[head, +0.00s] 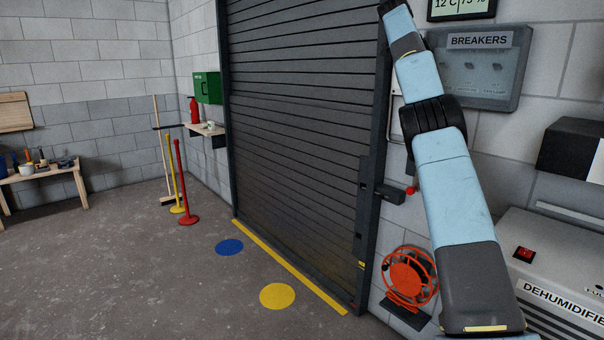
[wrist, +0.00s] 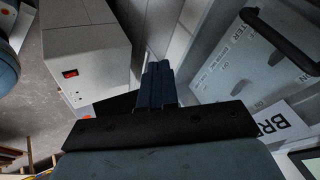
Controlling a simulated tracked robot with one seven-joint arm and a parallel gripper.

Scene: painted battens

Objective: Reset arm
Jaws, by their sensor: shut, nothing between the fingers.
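My arm rises on the right of the head view, stretched up past the breaker panel (head: 480,65) to the top edge. Its end runs out of that picture, so the fingers do not show there. In the wrist view my gripper (wrist: 157,72) points away from the camera with its dark fingers together and nothing between them. The breaker panel (wrist: 245,70) also shows there on the right, tilted, with its handle and label. The white dehumidifier (wrist: 85,45) with a red switch is on the left.
A dark roller shutter (head: 300,130) fills the middle of the head view. Red (head: 181,180) and yellow (head: 174,180) posts stand left. The floor at left is mostly clear.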

